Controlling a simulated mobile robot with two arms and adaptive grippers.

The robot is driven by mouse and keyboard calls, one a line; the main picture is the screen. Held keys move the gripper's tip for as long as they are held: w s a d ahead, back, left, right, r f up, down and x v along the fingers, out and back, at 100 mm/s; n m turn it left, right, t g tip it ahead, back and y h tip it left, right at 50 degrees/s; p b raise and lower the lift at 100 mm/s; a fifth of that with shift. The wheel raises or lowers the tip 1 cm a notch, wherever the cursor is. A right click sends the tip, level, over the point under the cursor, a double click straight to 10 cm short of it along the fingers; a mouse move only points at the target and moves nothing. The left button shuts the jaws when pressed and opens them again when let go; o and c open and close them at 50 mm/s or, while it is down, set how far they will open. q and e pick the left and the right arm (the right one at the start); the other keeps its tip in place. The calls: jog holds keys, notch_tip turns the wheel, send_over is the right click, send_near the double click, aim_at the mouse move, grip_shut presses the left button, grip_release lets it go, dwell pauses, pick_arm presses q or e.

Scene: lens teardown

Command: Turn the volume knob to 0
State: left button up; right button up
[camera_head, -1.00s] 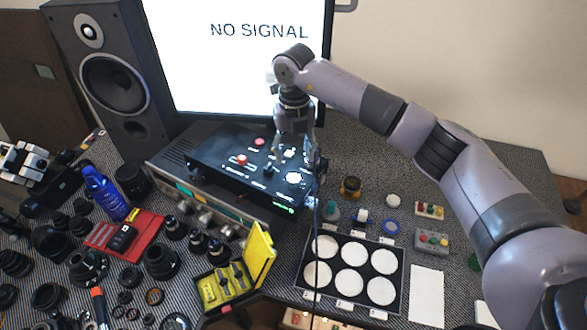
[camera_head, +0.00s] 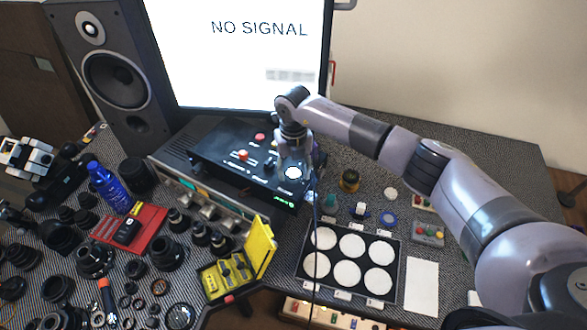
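A black control box (camera_head: 225,165) lies below the monitor, with two red knobs or buttons, a small dark knob (camera_head: 270,163) and a lit white round control (camera_head: 293,173) on top. No readable label shows which one is the volume knob. My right gripper (camera_head: 291,167) points down over the right part of the box, close to the dark knob and the white control. Its fingers are small and partly hidden by the wrist, so I cannot tell whether they are open or touch anything.
A receiver (camera_head: 200,200) with several silver knobs sits under and in front of the box. A monitor (camera_head: 240,60) and a speaker (camera_head: 115,70) stand behind. Lens parts crowd the left. A black tray (camera_head: 395,290) with white discs lies at front right.

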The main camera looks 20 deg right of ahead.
jog(key=c, duration=0.9)
pick_arm(q)
jog(key=shift+w, duration=0.5)
